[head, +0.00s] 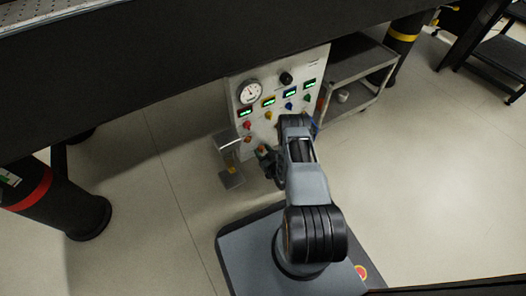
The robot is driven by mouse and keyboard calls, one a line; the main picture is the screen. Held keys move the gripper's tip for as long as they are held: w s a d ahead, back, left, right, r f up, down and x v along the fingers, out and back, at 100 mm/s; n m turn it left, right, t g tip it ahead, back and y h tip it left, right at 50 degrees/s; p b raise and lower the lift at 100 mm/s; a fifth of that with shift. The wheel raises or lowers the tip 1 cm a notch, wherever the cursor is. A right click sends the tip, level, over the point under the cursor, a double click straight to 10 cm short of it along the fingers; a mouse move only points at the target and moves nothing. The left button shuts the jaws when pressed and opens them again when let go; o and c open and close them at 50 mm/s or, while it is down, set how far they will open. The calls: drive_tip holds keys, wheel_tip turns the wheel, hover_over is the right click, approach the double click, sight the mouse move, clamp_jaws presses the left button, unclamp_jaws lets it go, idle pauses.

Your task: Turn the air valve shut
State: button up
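A light grey panel (236,110) stands upright under the dark bench. It carries a round white gauge (249,92), a black knob (286,78), several green-lit displays and a row of small coloured knobs: red (247,125), yellow (268,115), blue (289,105) and green (307,97). An orange fitting (248,139) sits below the red knob. I cannot tell which part is the air valve. My arm covers the lower right of the panel. My gripper (265,154) is small and dark in front of the panel's lower part; its fingers and any contact are unclear.
A grey stand (232,180) is on the floor left of my gripper. A grey shelf cart (350,72) stands right of the panel. The bench (150,65) overhangs above, with thick dark legs at left (60,205) and upper right (401,45). Floor is clear at right.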

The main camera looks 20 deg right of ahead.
drive_tip(key=c, duration=0.7)
drive_tip(key=n, duration=1.3)
drive_tip(key=shift+a+f, duration=0.1)
drive_tip(key=shift+a, duration=0.05)
drive_tip(key=shift+n+p, duration=0.35)
drive_tip(key=shift+n, duration=1.65)
drive_tip(key=shift+f, duration=0.1)
